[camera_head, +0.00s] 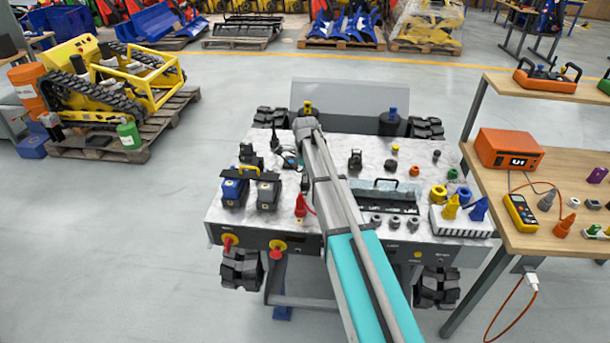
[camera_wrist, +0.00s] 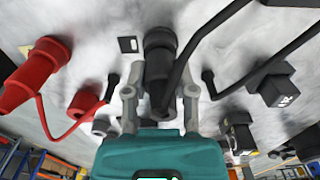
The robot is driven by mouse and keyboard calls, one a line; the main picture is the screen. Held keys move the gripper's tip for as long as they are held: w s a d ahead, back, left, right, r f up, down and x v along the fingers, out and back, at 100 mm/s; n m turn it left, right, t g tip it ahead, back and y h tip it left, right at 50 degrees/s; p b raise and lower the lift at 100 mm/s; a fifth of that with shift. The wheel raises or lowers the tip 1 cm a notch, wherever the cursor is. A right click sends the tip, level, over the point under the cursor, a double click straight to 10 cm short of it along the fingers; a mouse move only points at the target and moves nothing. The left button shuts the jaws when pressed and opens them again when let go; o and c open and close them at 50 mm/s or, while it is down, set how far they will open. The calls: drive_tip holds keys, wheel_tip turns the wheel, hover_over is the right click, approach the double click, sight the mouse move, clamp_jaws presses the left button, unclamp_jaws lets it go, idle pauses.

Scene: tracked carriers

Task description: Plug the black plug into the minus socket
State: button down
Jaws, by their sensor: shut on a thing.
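In the wrist view, my gripper (camera_wrist: 160,95) is shut on the black plug (camera_wrist: 160,52), with one grey finger on each side of its narrow end. The plug's wide end points away from the gripper, towards the pale marbled top. A thick black cable passes close beside the plug. I cannot tell whether its wide end touches the top or sits in a socket. I cannot make out the minus socket with certainty. A small dark label plate (camera_wrist: 127,45) lies on the top left of the plug. In the head view, my arm hides most of the gripper area.
A red plug (camera_wrist: 48,58) with a red cable stands left of my gripper, near a red ring-shaped part (camera_wrist: 86,100). A black block (camera_wrist: 272,90) is to the right.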

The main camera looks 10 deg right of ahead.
drive_tip(key=shift+f, duration=0.2)
drive_tip(key=shift+c, duration=1.8)
unclamp_jaws()
drive_tip(key=shift+r, duration=0.2)
